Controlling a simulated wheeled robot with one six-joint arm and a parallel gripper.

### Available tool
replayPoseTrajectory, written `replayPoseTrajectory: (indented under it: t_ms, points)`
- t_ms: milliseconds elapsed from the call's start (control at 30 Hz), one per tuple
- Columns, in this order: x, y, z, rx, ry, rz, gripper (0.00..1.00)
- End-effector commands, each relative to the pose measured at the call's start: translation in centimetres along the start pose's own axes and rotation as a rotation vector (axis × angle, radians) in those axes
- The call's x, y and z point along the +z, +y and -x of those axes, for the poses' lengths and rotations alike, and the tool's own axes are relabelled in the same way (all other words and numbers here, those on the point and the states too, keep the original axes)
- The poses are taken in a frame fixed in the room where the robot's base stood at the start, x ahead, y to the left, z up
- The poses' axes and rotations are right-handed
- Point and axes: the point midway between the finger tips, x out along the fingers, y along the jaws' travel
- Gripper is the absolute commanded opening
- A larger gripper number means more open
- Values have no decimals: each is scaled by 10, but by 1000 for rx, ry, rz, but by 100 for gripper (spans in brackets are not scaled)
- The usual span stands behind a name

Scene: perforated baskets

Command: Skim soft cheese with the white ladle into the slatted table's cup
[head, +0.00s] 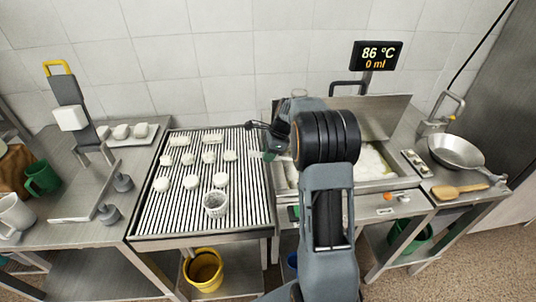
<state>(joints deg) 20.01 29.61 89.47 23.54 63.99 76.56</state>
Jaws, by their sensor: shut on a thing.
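My gripper (265,140) is at the left edge of the steel vat (295,190), beside the slatted table (150,215). It is shut on a small grey-green thing (269,155), mostly hidden and too small to identify. I cannot make out the white ladle; my arm hides part of the vat. Pale soft cheese (373,160) shows in the vat, right of my arm. A white perforated cup (215,204) stands upright at the front right of the slatted table. Several white pieces stand in rows behind it.
A display (376,55) reads 86 °C and 0 ml behind the vat. A yellow bucket (204,270) is below.

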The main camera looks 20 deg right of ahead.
Motion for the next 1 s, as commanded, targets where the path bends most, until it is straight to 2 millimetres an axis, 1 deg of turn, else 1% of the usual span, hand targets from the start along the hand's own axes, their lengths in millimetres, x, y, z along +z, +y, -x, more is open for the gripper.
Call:
replayPoseTrajectory:
  t_ms: [33, 1000]
  points:
    - [4, 0, 9, -1, 6, 1, 0]
    - [33, 0, 84, -1, 111, 1, 0]
